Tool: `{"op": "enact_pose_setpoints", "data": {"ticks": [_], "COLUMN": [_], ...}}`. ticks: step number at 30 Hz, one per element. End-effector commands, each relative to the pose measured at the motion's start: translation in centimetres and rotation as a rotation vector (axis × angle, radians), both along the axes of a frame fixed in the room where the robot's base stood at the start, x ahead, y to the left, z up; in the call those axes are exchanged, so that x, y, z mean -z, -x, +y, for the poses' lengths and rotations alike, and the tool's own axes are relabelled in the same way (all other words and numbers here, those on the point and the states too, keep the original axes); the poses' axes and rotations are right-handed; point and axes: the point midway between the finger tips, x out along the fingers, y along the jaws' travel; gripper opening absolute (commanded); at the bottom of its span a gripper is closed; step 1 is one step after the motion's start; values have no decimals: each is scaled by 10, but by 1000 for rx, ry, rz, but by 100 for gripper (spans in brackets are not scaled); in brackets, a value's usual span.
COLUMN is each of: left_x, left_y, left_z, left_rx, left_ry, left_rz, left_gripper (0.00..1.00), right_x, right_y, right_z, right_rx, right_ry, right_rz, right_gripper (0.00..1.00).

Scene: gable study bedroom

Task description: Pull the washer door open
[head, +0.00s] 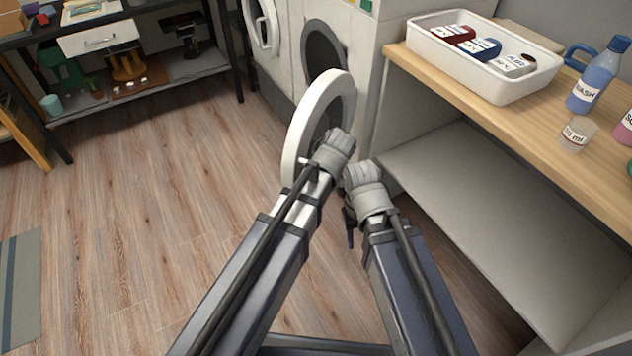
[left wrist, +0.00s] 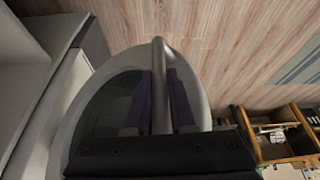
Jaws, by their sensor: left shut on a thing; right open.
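The washer door (head: 301,120) is a thick white ring with a dark window, swung well out from the washer (head: 366,50). The washer's round dark opening (head: 323,50) is uncovered behind it. In the left wrist view the door's grey handle (left wrist: 159,60) runs between the two dark fingers. My left gripper (left wrist: 160,100) is shut on this handle; in the head view its wrist hides part of the door. My right gripper (head: 350,232) is open and empty, pointing down beside the left arm, apart from the door.
A wooden-topped counter (head: 440,80) with an open shelf stands close on the right, bearing a white tray (head: 490,84) and a blue bottle (head: 593,80). Another round-door machine (head: 264,25) is to the left. The wooden floor (head: 150,200) left of the door is clear.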

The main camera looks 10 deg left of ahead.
Motion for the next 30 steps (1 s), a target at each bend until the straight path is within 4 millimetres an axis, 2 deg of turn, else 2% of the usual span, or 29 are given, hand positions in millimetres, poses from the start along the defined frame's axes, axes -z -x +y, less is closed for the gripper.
{"op": "enact_pose_setpoints", "data": {"ticks": [9,10,17,30], "left_x": [0,0,0,-6], "left_y": [1,1,0,0], "left_z": [0,0,0,2], "left_rx": [2,2,1,1], "left_ry": [-1,-1,0,1], "left_rz": [5,5,2,0], "left_gripper": [0,25,51,52], "right_x": [0,0,0,-6], "right_y": [0,0,0,0], "right_z": [0,0,0,0], "right_rx": [0,0,0,0], "right_ry": [0,0,0,0], "right_rz": [0,0,0,0], "right_gripper": [50,50,50,50]}}
